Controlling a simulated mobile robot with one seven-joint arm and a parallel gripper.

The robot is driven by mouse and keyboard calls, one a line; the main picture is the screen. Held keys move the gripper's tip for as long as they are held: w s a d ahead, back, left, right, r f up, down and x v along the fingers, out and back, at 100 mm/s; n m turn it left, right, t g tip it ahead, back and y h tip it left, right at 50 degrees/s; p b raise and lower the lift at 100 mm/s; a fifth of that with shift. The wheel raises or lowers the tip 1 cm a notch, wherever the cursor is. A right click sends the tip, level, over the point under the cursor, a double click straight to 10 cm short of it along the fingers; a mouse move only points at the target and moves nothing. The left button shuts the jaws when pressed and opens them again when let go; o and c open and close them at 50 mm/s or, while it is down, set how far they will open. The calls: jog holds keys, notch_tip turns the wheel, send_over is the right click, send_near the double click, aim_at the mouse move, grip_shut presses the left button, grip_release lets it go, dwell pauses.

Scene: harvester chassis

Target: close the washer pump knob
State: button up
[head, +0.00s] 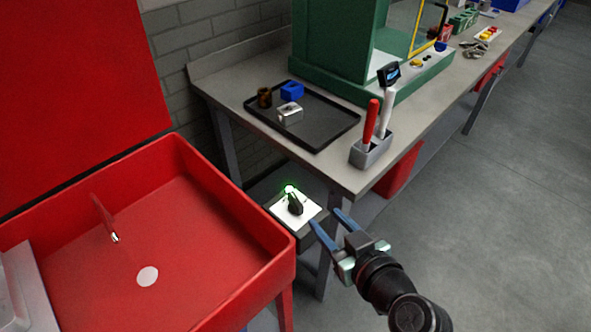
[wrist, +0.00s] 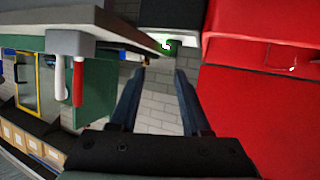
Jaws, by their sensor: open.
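The washer pump knob (head: 295,204) is a black knob on a white plate (head: 308,211) atop a small grey box between the red washer and the workbench. A green light (head: 290,189) glows at the plate's far edge. In the wrist view, a green glow (wrist: 168,44) shows at the edge of a dark box, and the knob itself cannot be made out. My gripper (head: 326,217) is open, with its blue fingers apart and empty, just right of the plate in the head view. Its fingers (wrist: 160,78) point toward the box in the wrist view. I see no contact with the knob.
The red washer basin (head: 215,225) stands close on the left. The grey workbench (head: 345,178) edge and leg are close behind and right. On it are a black tray (head: 320,138) and a grey holder (head: 371,152) with red and white tools. Floor at right is clear.

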aim_at(297, 202)
jog(key=shift+g+y, duration=0.4)
jog(key=p+x, duration=0.1)
jog(key=x, duration=0.2)
jog(key=a+p+x, duration=0.1)
jog(key=x, duration=0.3)
jog(key=p+x, duration=0.1)
jog(key=x, duration=0.3)
jog(key=shift+s+a+r+p, duration=0.15)
jog(key=shift+a+p, duration=0.1)
jog(key=shift+p, duration=0.1)
grip_shut()
